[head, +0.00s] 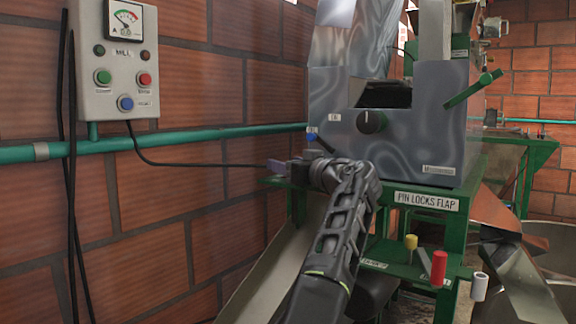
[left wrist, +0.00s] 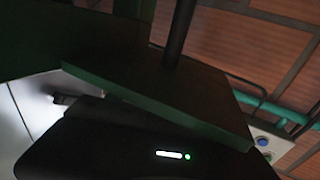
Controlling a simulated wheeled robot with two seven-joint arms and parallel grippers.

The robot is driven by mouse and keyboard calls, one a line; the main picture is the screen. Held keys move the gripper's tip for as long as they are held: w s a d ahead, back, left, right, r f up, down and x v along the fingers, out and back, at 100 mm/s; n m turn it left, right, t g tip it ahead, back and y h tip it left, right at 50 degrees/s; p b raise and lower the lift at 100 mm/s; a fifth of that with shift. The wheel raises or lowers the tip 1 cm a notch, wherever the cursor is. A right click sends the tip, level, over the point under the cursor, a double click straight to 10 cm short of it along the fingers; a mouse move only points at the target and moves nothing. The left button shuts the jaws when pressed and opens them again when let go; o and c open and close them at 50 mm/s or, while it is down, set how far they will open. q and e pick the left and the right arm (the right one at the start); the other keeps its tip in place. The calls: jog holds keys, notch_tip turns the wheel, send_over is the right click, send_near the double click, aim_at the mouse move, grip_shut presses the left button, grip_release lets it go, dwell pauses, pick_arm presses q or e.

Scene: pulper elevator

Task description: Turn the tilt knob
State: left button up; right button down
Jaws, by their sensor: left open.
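A round black knob (head: 372,121) with a light mark sits on the grey metal front of the machine (head: 415,140) in the head view. A small white label (head: 334,119) beside it is too small to read. My left arm rises from the bottom middle, and my left gripper (head: 284,169) is at the green stand's left corner, below and left of the knob, apart from it. Its fingers are small and partly hidden; it appears open and empty. The left wrist view is dark and does not show the knob clearly. My right gripper is not in view.
A blue-tipped black lever (head: 324,144) stands close above my wrist. A green handle (head: 472,89) juts out at right. The green stand (head: 425,199) carries a "PIN LOCKS FLAP" label. A control box (head: 118,62) and green pipe (head: 190,140) are on the brick wall.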

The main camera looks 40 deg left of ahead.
pick_arm(q)
jog(key=b+v, duration=0.3)
jog(key=v, duration=0.3)
jog(key=shift+d+f+b, duration=0.2)
jog(key=shift+d+b, duration=0.2)
jog(key=shift+s+d+r, duration=0.15)
jog(key=shift+s+d, duration=0.15)
jog(key=shift+d, duration=0.15)
